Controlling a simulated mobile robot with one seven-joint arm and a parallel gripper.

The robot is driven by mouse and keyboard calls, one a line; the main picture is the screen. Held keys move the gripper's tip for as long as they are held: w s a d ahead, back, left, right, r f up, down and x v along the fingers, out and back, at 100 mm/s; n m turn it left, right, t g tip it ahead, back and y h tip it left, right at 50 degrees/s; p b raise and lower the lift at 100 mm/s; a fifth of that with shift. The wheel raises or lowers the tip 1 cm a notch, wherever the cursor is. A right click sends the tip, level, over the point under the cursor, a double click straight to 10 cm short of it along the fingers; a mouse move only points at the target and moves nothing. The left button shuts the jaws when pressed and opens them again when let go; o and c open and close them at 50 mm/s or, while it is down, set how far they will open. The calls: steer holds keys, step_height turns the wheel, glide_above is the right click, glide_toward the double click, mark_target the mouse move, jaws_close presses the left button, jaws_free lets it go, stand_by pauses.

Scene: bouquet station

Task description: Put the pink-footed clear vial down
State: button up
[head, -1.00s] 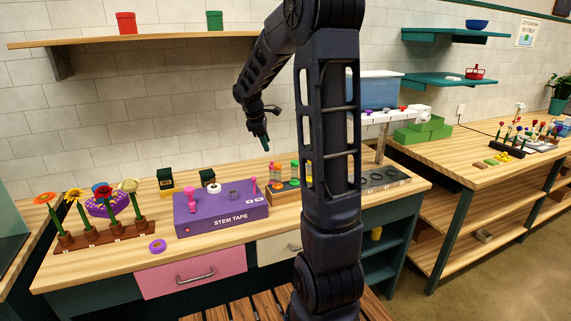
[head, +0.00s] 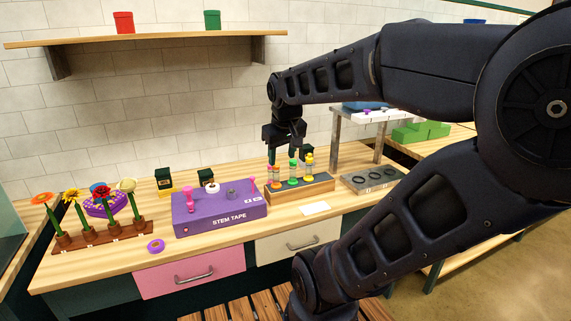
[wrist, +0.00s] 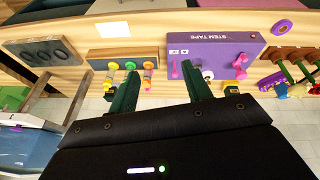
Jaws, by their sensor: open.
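My gripper (head: 286,153) is open over the back of the vial rack (head: 305,191), with no vial visibly clamped in it. Its two dark green fingers also show spread in the wrist view (wrist: 160,70). Several clear vials with coloured contents stand upright in the rack. The left one (head: 275,178) has orange and pinkish parts and seems to be the pink-footed vial; its foot is too small to be sure. In the wrist view this vial (wrist: 148,73) appears between the fingers, nearer the left finger. A green one (head: 293,170) and a yellow-topped one (head: 308,162) stand to its right.
The purple stem tape box (head: 222,213) stands left of the rack, with pink pegs on top. A grey tray with round holes (head: 372,180) is to the right. A white card (head: 314,209) lies in front. A flower stand (head: 105,236) is at far left.

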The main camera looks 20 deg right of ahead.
steer(key=shift+s+a+f+m+t+y, duration=0.1)
steer(key=shift+s+a+f+m, duration=0.2)
steer(key=shift+s, duration=0.4)
steer(key=shift+s+d+f+m+t+y, duration=0.1)
steer(key=shift+s+m, duration=0.25)
steer(key=shift+s, duration=0.3)
steer(key=shift+s+a+f+m+t+y, duration=0.1)
steer(key=shift+s+a+f+m, duration=0.2)
steer(key=shift+s, duration=0.4)
steer(key=shift+d+r, duration=0.15)
